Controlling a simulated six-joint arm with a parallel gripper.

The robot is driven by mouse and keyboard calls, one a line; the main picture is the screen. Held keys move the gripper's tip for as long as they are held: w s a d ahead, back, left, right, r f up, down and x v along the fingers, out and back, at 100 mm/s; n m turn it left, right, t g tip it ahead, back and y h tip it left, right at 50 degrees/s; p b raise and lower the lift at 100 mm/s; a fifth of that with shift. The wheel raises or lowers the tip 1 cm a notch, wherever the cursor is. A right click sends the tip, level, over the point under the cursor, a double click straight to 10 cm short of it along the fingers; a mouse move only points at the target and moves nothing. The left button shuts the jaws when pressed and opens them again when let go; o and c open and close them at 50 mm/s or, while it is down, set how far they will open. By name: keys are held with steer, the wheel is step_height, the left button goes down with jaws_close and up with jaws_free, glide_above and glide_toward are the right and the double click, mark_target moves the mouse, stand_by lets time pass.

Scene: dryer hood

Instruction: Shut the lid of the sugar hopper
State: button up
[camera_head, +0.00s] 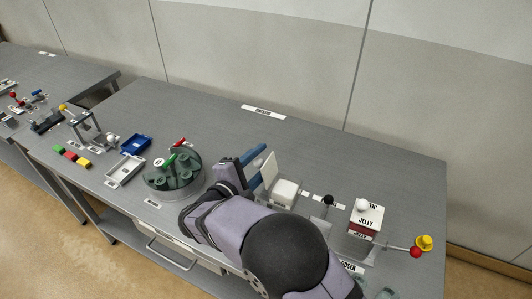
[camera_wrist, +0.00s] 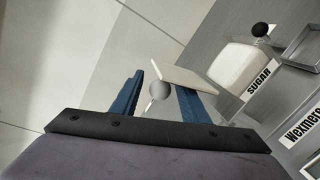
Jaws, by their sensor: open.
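The sugar hopper (camera_wrist: 240,68) is a pale box with a "SUGAR" label in the wrist view. It also shows just right of my gripper in the head view (camera_head: 286,190). Its lid (camera_wrist: 190,78) is a thin pale panel standing raised, with a round grey knob (camera_wrist: 158,90) on its face. The lid is upright beside the hopper in the head view (camera_head: 270,171). My gripper (camera_wrist: 159,82) is open, its two blue fingers on either side of the knob. I cannot tell whether either finger touches it. In the head view my gripper (camera_head: 261,155) is at the lid.
A black-knobbed lever (camera_head: 327,200) and a "JELLY" box (camera_head: 365,222) stand to the right. A red-knobbed lever (camera_head: 415,252) is further right. A round green turntable (camera_head: 172,178) stands left of my arm. The bench behind the lid is clear.

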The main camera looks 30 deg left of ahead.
steer(key=shift+w+d+f+p, duration=0.1)
steer(key=shift+w+p, duration=0.1)
steer(key=shift+w, duration=0.45)
steer(key=shift+w+d+f+p, duration=0.1)
steer(key=shift+w+p, duration=0.05)
steer(key=shift+w, duration=0.5)
jaws_close()
